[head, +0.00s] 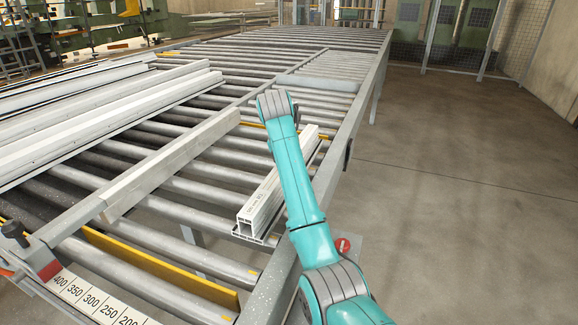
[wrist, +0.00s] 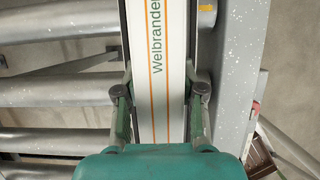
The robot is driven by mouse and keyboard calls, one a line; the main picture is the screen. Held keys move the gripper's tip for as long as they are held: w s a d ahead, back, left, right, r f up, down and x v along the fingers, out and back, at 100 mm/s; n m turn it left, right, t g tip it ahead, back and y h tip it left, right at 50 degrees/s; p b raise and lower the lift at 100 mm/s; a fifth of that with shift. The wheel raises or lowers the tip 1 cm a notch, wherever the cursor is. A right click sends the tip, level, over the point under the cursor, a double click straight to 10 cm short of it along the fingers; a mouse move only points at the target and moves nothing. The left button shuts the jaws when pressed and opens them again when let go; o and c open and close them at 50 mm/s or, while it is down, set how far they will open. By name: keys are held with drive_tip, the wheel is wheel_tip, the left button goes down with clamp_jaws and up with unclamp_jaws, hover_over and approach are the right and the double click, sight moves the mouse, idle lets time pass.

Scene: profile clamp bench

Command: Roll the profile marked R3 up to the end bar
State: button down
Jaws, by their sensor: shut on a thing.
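A white hollow profile (head: 268,197) lies lengthwise on the rollers near the right side rail. Small dark print on its near part seems to end in R3. In the wrist view its white face (wrist: 144,55) carries orange lines and green lettering. My gripper (wrist: 160,88) is shut on the profile, one finger on each side of it. In the head view my arm hides the gripper. A pale grey bar (head: 318,84) lies across the rollers further up the same lane; I cannot tell for sure that it is the end bar.
Several long white profiles (head: 100,115) lie on the rollers to the left. A grey beam (head: 170,163) runs between them and the held profile. A yellow strip (head: 160,268) and a numbered scale (head: 95,298) are at the near end. Open floor (head: 470,170) lies to the right.

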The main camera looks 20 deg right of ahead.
idle(0.3)
drive_tip(key=c, duration=0.6)
unclamp_jaws()
drive_tip(key=shift+f, duration=0.1)
